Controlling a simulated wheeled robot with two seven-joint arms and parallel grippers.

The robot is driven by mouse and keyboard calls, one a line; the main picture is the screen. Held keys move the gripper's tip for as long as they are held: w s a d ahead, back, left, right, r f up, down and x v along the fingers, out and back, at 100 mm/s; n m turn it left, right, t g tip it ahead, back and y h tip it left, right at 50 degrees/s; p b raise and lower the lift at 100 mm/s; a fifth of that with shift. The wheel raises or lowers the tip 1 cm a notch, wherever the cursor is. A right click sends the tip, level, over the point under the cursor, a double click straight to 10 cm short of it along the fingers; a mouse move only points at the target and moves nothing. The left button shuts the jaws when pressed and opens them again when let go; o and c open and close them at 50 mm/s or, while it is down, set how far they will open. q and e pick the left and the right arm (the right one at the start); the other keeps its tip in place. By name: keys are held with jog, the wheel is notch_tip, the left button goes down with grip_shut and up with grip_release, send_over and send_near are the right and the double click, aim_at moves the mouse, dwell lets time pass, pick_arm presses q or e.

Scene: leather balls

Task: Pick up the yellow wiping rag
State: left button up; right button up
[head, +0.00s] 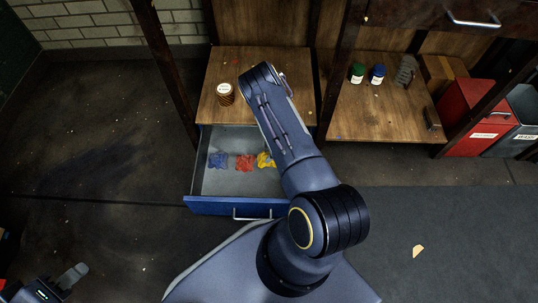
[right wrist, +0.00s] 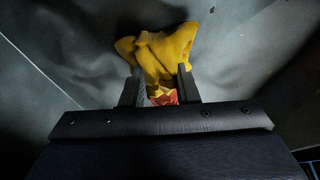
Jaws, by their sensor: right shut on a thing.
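The yellow rag (head: 265,160) lies crumpled at the right of an open blue drawer (head: 215,206), partly hidden behind my right arm. In the right wrist view the yellow rag (right wrist: 165,52) bunches up at and between the fingertips of my right gripper (right wrist: 160,88), which is shut on it. A small red patch shows between the fingers. In the head view my right arm hides its gripper. My left gripper (head: 66,283) is at the bottom left, far from the drawer; its finger opening is not clear.
A red rag (head: 245,162) and a blue rag (head: 218,160) lie beside the yellow one. A striped jar (head: 225,94) stands on the wooden top above. Green (head: 357,73) and blue (head: 378,74) jars stand on the right-hand shelf. Red (head: 468,125) and grey bins are at right. Floor at left is clear.

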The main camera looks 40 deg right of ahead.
aim_at(267, 153)
notch_tip(267, 153, up, 3)
jog(key=shift+p, duration=0.65)
jog(key=s+a+r+p, duration=0.6)
jog(key=s+r, duration=0.3)
jog(key=s, duration=0.3)
jog(key=shift+s+a+r, duration=0.15)
jog(key=shift+s+a, duration=0.05)
